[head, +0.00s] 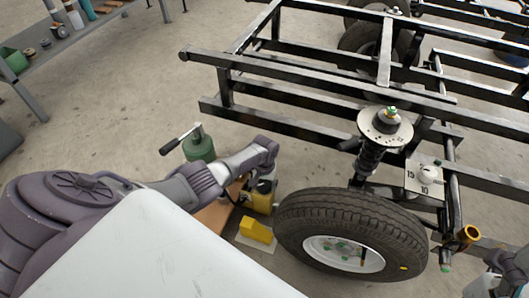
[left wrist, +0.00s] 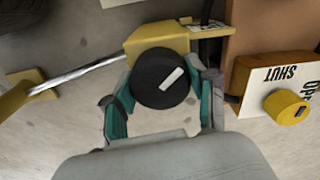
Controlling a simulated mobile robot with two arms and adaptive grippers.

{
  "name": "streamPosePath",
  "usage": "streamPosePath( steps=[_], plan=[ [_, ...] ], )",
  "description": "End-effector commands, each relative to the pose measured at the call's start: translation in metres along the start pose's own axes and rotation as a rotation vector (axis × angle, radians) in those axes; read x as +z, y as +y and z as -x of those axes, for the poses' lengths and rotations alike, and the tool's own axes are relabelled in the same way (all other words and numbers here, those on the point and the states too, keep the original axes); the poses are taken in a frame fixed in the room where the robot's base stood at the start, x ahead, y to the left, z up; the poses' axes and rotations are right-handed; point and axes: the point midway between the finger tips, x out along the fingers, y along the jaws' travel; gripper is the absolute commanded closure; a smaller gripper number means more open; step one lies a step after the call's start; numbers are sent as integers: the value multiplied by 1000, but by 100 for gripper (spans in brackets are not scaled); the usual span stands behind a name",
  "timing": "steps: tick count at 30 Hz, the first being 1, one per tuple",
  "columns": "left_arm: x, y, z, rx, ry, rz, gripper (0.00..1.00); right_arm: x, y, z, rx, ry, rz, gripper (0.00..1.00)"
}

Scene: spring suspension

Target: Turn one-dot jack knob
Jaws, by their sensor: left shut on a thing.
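In the left wrist view a round black knob (left wrist: 150,88) with a white pointer mark sits on a yellow jack body (left wrist: 148,42). My left gripper (left wrist: 161,78) has its teal fingers on both sides of the knob and is shut on it. The pointer slants up to the right. I cannot make out a dot mark on this jack. In the head view the yellow jack (head: 262,198) stands left of the tyre, below the end of my left arm, and the knob is hidden. Part of my right arm shows at the lower right edge; its fingers are unclear.
A metal rod (left wrist: 85,75) runs to the left.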

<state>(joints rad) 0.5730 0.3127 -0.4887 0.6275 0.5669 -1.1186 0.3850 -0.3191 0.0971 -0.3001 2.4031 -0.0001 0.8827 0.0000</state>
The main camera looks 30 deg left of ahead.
Motion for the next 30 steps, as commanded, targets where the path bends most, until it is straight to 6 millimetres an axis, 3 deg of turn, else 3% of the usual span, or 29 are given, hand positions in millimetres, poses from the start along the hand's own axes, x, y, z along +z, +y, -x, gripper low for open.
streamPosePath(
  steps=[30],
  plan=[
    [1, 1, -1, 1, -2, -966, 78, 0, 0, 2, 3, -9, -1, 30]
  ],
)
